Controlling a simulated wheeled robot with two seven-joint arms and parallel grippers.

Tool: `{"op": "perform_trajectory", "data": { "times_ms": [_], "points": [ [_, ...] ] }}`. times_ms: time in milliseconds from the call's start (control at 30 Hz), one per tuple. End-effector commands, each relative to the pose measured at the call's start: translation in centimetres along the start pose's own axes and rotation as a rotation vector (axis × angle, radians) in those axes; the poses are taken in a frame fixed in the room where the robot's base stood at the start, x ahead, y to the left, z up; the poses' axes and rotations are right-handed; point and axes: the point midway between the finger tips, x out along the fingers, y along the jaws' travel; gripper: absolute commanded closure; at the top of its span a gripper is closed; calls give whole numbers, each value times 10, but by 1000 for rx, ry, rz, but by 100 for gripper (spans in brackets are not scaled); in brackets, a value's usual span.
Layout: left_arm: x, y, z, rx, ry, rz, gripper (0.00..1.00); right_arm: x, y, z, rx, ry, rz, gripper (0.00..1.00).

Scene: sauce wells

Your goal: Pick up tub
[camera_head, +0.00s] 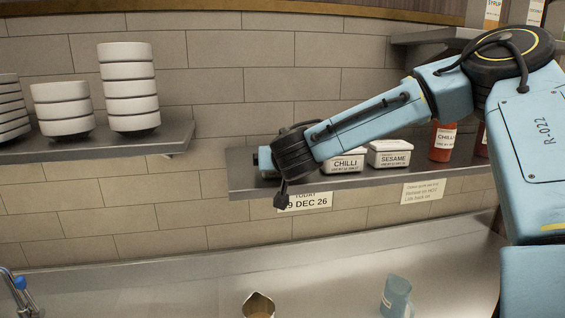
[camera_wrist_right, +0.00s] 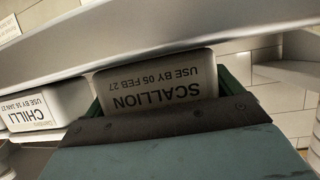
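In the right wrist view a pale tub labelled SCALLION (camera_wrist_right: 157,88) sits between the two dark green fingers of my right gripper (camera_wrist_right: 165,95). Its label is upside down in this picture. The fingers lie close along both sides of the tub; whether they press on it is not clear. In the head view my right arm reaches from the right to the left end of the wall shelf (camera_head: 395,178), and my wrist hides most of the gripper (camera_head: 265,158) and the scallion tub. My left gripper is not in view.
A CHILLI tub (camera_head: 343,163) stands close beside the gripper, then a SESAME tub (camera_head: 389,154) and a red chilli bottle (camera_head: 442,141). Stacked white bowls (camera_head: 130,88) stand on a left shelf. Below, the counter (camera_head: 180,290) holds a jug (camera_head: 258,305) and a blue-grey cup (camera_head: 396,296).

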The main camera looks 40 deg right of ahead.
Motion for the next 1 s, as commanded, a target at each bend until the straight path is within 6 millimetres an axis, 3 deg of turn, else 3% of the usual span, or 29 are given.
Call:
{"op": "perform_trajectory", "data": {
  "times_ms": [100, 367, 567, 767, 1000],
  "points": [
    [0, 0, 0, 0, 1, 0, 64, 0, 0, -1, 1, 2, -1, 41],
    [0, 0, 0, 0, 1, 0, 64, -1, 0, -2, 2, 2, 0, 41],
    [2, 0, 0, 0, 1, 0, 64, -6, 0, -16, 4, 5, 1, 41],
    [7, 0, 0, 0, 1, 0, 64, -22, 0, -54, 7, 10, -1, 41],
    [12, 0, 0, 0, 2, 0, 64, -52, 0, -126, 7, 10, 0, 41]
  ]
}}
